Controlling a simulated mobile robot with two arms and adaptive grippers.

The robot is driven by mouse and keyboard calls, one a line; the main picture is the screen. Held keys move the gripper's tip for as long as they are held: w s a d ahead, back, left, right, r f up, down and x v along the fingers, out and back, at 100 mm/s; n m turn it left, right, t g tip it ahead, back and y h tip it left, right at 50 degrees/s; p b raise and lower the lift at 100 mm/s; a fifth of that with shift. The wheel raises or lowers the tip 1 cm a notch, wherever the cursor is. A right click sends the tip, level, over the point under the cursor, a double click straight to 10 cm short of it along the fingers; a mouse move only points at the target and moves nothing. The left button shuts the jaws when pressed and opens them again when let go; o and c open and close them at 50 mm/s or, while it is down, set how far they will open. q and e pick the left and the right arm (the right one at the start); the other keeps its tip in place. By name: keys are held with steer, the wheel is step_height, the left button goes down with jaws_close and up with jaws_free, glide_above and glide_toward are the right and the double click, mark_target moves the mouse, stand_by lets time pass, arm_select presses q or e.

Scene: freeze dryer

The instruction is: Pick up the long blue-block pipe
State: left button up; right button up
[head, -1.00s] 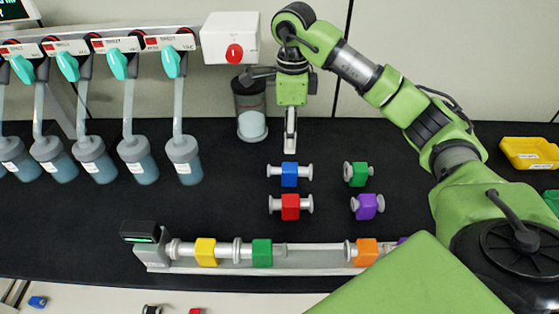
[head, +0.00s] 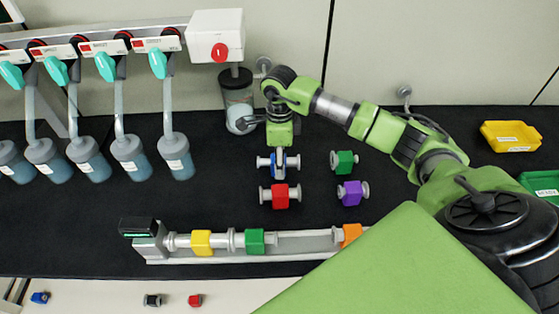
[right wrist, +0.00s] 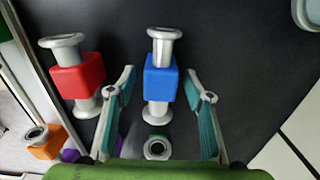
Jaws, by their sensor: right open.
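The long blue-block pipe (head: 265,162) lies on the black bench top, a grey pipe with flanged ends and a blue block at its middle. My right gripper (head: 279,158) is over it and hides part of the block in the head view. In the right wrist view, the blue block (right wrist: 161,80) shows between the two open fingers of my right gripper (right wrist: 159,80), one on each side. Gaps show between fingers and block; I cannot tell how far down the fingertips reach. My left gripper is not in view.
A long red-block pipe (head: 280,196) lies close beside the blue one. Short green-block (head: 344,161) and purple-block (head: 350,193) pipes lie to the right. A rail rig (head: 200,257) with coloured blocks runs along the front.

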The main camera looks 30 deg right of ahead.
steer(key=shift+f, duration=0.1)
jaws_close()
